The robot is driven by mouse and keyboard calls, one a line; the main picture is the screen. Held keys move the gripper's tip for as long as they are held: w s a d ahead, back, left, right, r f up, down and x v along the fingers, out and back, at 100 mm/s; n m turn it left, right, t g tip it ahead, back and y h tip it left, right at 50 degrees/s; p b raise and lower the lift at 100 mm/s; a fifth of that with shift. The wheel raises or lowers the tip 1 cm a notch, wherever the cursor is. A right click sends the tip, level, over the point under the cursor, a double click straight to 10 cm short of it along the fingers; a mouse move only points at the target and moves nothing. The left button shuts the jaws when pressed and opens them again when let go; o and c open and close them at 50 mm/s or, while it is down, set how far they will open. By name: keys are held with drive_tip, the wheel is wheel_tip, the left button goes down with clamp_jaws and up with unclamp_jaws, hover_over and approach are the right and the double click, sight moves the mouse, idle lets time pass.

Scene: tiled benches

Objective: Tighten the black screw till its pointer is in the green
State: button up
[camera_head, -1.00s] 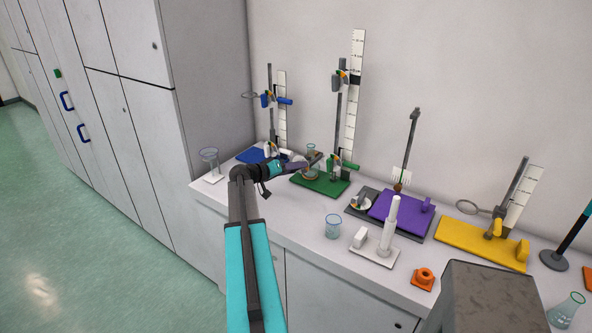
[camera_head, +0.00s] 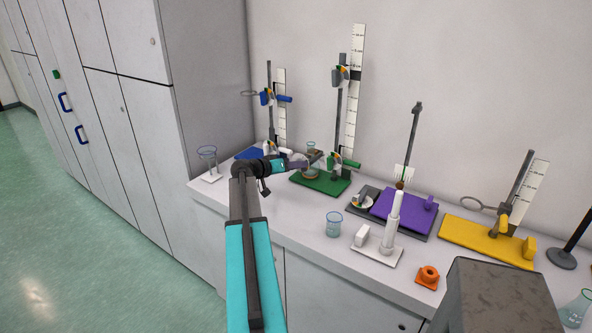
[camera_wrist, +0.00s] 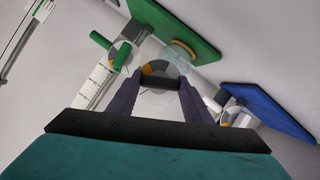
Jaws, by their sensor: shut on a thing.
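The black screw (camera_wrist: 160,82) shows in the wrist view as a short dark bar between my fingertips. My gripper (camera_wrist: 160,88) is shut on it. Behind it is a round dial with an orange part (camera_wrist: 148,70) at its left; the fingers and the bar hide much of the dial, and I cannot make out the pointer or any green in it. In the head view my gripper (camera_head: 306,164) is at the stand with the green base (camera_head: 323,185), beside a glass flask; the screw is too small to tell there.
A green-handled clamp (camera_wrist: 110,50) is close to my left finger in the wrist view. The blue base (camera_wrist: 255,108) lies to the right. In the head view a purple platform (camera_head: 402,212), a glass beaker (camera_head: 333,224) and a yellow base (camera_head: 485,243) stand farther right.

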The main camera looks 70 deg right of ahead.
drive_tip(key=shift+w+f+t+b, duration=0.1)
drive_tip(key=shift+f+t+b, duration=0.15)
drive_tip(key=shift+b, duration=0.6)
drive_tip(key=o, duration=1.3)
drive_tip(key=shift+r, duration=0.2)
drive_tip(key=shift+c, duration=0.2)
drive_tip(key=shift+a, duration=0.1)
drive_tip(key=b+v, duration=0.3)
drive_tip(key=v, duration=1)
drive_tip(key=shift+w+a, duration=0.2)
drive_tip(key=shift+a, duration=0.05)
drive_tip(key=shift+r, duration=0.1)
